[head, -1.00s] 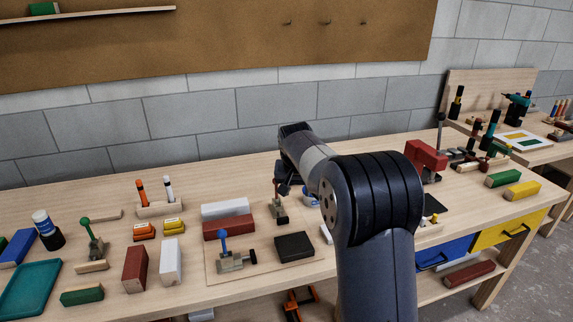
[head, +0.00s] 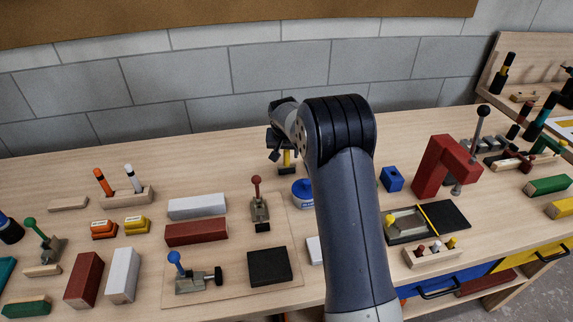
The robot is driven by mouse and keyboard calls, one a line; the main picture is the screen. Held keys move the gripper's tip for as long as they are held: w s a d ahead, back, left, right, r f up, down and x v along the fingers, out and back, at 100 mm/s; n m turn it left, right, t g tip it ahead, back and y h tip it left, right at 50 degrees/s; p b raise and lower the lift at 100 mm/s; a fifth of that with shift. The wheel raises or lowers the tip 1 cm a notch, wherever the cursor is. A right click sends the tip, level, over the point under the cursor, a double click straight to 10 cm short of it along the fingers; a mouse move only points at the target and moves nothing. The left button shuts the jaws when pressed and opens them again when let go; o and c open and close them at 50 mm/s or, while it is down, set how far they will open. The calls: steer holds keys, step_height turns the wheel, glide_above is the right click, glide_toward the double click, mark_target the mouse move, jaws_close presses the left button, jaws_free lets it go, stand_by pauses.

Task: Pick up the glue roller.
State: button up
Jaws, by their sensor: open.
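I cannot surely tell which object is the glue roller. A small upright yellow piece with a dark foot (head: 287,160) shows just below my gripper (head: 276,147), at the back middle of the bench, and may be it. My gripper is open and partly hidden behind my own arm, and I cannot tell whether it touches the yellow piece. A yellow-knobbed item (head: 389,220) at a grey and black tray (head: 455,216), right of my arm, is another possible match.
A blue round pot (head: 301,193) stands close in front of my gripper. A red-knobbed clamp (head: 259,207) and a blue-knobbed clamp (head: 186,277) stand on a thin board. The bench's back left is clear.

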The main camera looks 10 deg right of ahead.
steer(key=shift+w+f, duration=0.15)
steer(key=shift+f, duration=0.05)
steer(key=shift+c, duration=0.4)
jaws_close()
